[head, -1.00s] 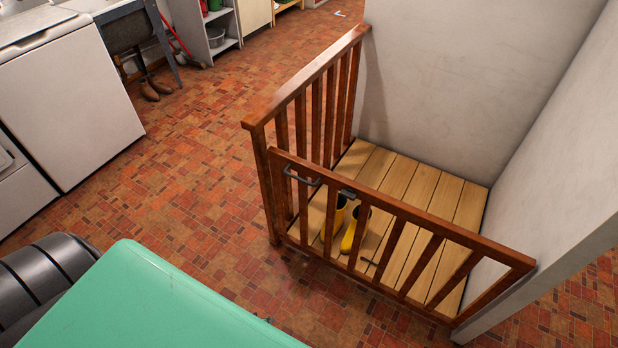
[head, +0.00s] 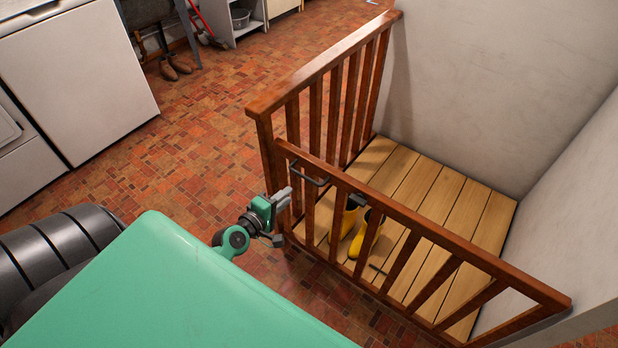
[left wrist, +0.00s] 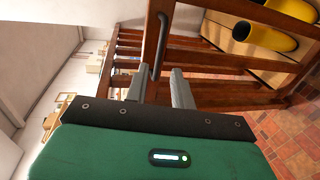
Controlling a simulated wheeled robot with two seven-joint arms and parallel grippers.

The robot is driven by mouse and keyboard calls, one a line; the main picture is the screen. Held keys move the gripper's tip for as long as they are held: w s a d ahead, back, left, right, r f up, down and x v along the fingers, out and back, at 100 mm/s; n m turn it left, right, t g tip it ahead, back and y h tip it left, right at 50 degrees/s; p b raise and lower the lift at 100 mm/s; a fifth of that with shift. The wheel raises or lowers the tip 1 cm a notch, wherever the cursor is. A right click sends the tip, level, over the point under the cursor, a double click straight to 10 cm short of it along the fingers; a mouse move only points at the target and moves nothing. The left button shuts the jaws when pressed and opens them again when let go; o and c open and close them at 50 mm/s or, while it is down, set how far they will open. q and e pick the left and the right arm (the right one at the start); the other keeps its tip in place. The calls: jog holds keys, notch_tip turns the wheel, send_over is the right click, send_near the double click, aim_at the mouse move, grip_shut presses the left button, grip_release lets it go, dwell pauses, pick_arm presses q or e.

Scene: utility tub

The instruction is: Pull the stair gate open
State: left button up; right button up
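The stair gate (head: 430,228) is a low brown wooden gate with slats, standing across the front of the wooden landing. Its left end is at the corner post (head: 272,165) of the railing, and it looks closed. A dark bar handle (head: 308,178) is near the top of that end; it also shows in the left wrist view (left wrist: 160,45). My left gripper (head: 286,212) is just left of the gate's handle end. In the left wrist view its two fingers (left wrist: 160,85) are apart with nothing gripped, and the handle stands ahead, in line with the gap. My right gripper is out of view.
Yellow boots (head: 362,238) stand on the landing (head: 425,200) behind the gate. A taller slatted railing (head: 325,95) runs back from the corner post. White walls bound the landing. Tiled floor (head: 190,150) is clear between the railing and the white appliance (head: 75,80).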

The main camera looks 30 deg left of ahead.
aim_at(308, 178)
pick_arm(q)
jog(key=x, duration=1.1)
jog(key=shift+w+d+f, duration=0.1)
jog(key=shift+w, duration=0.15)
grip_shut()
